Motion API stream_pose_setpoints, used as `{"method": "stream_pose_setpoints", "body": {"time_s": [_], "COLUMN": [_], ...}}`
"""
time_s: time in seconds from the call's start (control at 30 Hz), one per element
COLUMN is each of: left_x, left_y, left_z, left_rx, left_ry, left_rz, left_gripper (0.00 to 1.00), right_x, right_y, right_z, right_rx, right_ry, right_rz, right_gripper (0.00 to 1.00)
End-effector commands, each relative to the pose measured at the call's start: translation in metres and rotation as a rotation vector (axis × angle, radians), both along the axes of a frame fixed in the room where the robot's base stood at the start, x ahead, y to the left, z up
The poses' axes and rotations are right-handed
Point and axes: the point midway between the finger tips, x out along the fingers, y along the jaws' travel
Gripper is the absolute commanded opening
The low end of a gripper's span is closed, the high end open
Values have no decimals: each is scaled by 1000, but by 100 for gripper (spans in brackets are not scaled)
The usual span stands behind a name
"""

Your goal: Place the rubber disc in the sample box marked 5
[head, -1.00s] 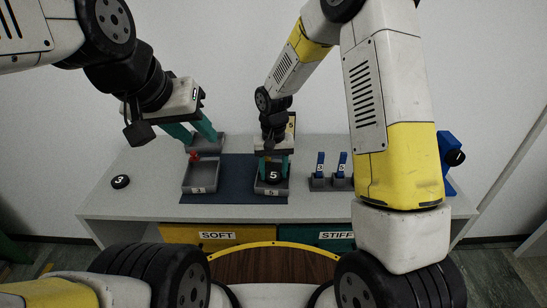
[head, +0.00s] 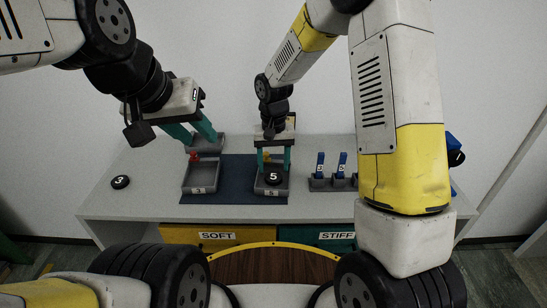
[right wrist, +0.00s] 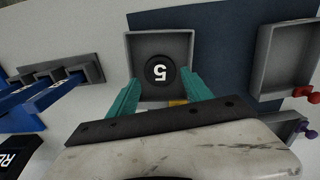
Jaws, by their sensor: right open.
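The black rubber disc marked 5 (head: 272,178) lies flat inside the grey sample box marked 5 (head: 260,191). In the right wrist view the disc (right wrist: 160,72) rests near the middle of the box (right wrist: 133,50), clear of its walls. My right gripper (head: 273,168) is open and empty above the box, its teal fingers apart on either side of the disc and not touching it.
Another black disc marked 3 (head: 120,182) lies on the grey table (head: 140,205) at the left. Blue pieces stand in grey holders (head: 341,181) on the right. A dark blue mat (head: 235,175) lies under the boxes. Drawers labelled SOFT (head: 217,236) and STIFF (head: 335,236) are below.

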Motion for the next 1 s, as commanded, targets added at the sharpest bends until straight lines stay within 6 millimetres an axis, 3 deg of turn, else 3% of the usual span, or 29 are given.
{"method": "stream_pose_setpoints", "body": {"time_s": [0.2,0.5,0.63,0.77,1.0], "left_x": [0,0,0,0,0], "left_y": [0,0,0,0,0], "left_z": [0,0,0,0,0], "left_rx": [0,0,0,0,0], "left_ry": [0,0,0,0,0], "left_rz": [0,0,0,0,0], "left_gripper": [36,36,36,36,36], "right_x": [1,0,-8,-30,-99], "right_y": [1,-1,-13,-43,-98], "right_z": [50,87,109,149,212], "right_rx": [1,2,18,57,135], "right_ry": [-5,-4,-34,-106,-278], "right_rz": [1,-1,-5,-15,-30], "right_gripper": [58,58,58,58,58]}}
